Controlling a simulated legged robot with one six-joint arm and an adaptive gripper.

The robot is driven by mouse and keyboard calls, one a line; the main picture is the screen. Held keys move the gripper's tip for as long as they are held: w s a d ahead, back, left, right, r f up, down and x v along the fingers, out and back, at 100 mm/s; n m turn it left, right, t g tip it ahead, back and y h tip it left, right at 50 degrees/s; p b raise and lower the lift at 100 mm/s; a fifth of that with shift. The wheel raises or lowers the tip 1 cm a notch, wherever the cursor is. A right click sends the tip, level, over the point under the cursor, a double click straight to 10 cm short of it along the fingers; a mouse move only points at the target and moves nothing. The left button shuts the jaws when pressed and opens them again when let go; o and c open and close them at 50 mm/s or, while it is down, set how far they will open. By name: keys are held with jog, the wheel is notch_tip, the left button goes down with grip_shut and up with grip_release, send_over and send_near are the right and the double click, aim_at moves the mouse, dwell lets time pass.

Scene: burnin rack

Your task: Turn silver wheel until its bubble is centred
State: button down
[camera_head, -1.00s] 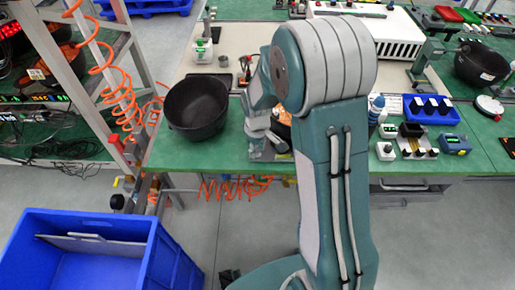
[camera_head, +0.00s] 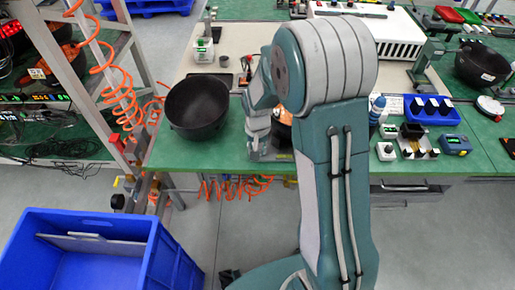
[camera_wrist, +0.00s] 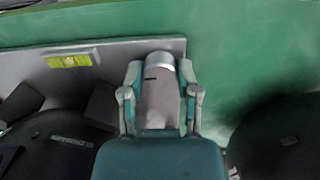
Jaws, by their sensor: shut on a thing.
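The silver wheel (camera_wrist: 160,61) shows in the wrist view as a short, shiny cylinder at the edge of a grey plate (camera_wrist: 120,52). My gripper (camera_wrist: 161,75) has one finger on each side of the wheel and is shut on it. A yellow-green bubble vial (camera_wrist: 69,61) lies on the plate, left of the wheel. The bubble inside it is too small and blurred to place. In the head view my arm hides the wheel and the vial.
A black bowl (camera_head: 197,107) stands on the green bench left of my wrist. A blue tray (camera_head: 432,117) and small devices stand to the right. A blue crate (camera_head: 95,225) is on the floor at left. In the wrist view, dark shapes flank my gripper.

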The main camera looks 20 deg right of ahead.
jog(key=shift+w+r+m, duration=0.15)
jog(key=shift+w+m, duration=0.1)
jog(key=shift+m, duration=0.55)
jog(key=shift+c, duration=1.7)
grip_release()
jog(key=shift+s, duration=0.1)
